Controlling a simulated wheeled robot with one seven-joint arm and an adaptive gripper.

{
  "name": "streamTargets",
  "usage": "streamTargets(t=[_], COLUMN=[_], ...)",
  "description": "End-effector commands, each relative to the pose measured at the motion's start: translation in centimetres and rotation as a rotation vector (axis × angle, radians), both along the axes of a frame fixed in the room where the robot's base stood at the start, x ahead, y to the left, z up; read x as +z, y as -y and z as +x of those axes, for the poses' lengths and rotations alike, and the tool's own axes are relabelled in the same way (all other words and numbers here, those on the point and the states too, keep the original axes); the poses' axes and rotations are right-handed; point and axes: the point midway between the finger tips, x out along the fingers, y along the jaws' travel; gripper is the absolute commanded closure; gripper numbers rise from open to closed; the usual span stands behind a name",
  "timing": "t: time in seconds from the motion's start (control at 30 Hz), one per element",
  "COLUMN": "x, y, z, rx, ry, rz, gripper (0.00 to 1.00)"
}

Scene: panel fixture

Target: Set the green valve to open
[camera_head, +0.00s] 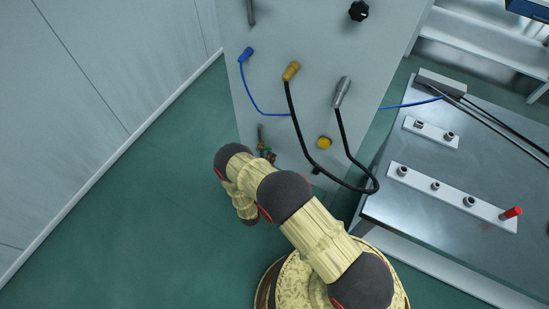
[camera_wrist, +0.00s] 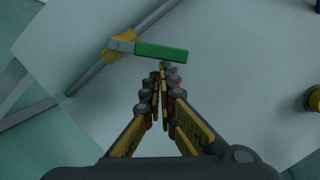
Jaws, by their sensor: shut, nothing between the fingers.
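The valve's green handle (camera_wrist: 162,52) shows in the wrist view, joined by a grey metal arm to a yellow valve body (camera_wrist: 122,46) on a grey pipe (camera_wrist: 96,77). The handle points right and lies at a clear angle across the pipe, not in line with it. My gripper (camera_wrist: 166,82) is shut and empty, its fingertips just below the handle's middle in the picture. I cannot tell whether they touch it. In the head view the valve is small and partly hidden by my arm at the panel's lower left.
The grey panel (camera_head: 310,60) also carries a blue plug (camera_head: 246,55), a yellow plug (camera_head: 291,71), a grey plug (camera_head: 342,92), a black knob (camera_head: 359,10) and a yellow button (camera_head: 324,142). Black cables hang right of my arm. A metal table (camera_head: 420,225) stands right; green floor is clear left.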

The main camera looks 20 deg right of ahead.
Motion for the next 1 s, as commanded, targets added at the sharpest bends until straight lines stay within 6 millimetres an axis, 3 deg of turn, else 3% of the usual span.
streamTargets(t=[0.4, 1.0], x=[3.0, 4.7], y=[-1.5, -2.8], z=[1.0, 2.3], rx=[0.002, 0.000], ry=[-0.274, -0.367], rz=[-0.276, -0.370], gripper=[1.00, 1.00])
